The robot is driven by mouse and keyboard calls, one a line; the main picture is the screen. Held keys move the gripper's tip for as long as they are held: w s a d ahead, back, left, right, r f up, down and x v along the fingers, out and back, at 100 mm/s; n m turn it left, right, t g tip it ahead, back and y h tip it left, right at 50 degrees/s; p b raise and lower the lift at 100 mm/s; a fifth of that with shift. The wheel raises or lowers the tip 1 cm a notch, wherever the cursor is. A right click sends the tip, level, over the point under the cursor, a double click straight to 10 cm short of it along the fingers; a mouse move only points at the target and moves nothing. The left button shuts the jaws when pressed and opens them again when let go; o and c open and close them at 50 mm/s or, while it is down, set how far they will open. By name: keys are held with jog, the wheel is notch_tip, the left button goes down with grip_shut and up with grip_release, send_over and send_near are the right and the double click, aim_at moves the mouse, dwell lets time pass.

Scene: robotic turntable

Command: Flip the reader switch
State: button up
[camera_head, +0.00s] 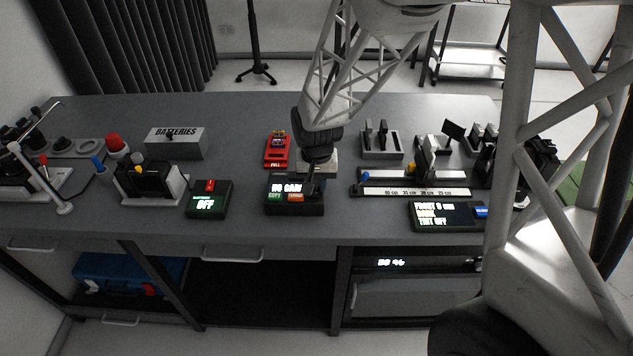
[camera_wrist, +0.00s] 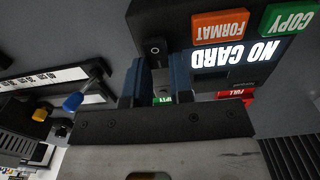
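The reader (camera_head: 284,208) is a dark box on the table with a lit "NO CARD" screen and green COPY and orange FORMAT buttons. It also shows upside down in the wrist view (camera_wrist: 238,55). Its switch (camera_wrist: 155,47) appears as a small dark fitting with a round light tip beside the screen; its position is hard to read. My gripper (camera_head: 313,188) is over the reader's right end and covers the switch in the head view. In the wrist view its two blue fingers (camera_wrist: 157,70) are apart, just short of the switch or straddling it; contact is unclear.
A box reading OFF (camera_head: 209,200) stands to the left, and a slider rail (camera_head: 415,191) and text display (camera_head: 440,217) to the right. The BATTERIES box (camera_head: 175,144) is back left.

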aim_at(316, 190)
grip_shut()
jog(key=shift+s+r+t, duration=0.1)
jog(key=shift+t, duration=0.6)
jog(key=o, duration=0.5)
grip_release()
jog(key=shift+s+r, duration=0.15)
jog(key=shift+r, duration=1.15)
jog(key=shift+s+r, duration=0.2)
jog(key=shift+r, duration=1.05)
jog(key=shift+s+r, duration=0.15)
jog(key=shift+r, duration=1.15)
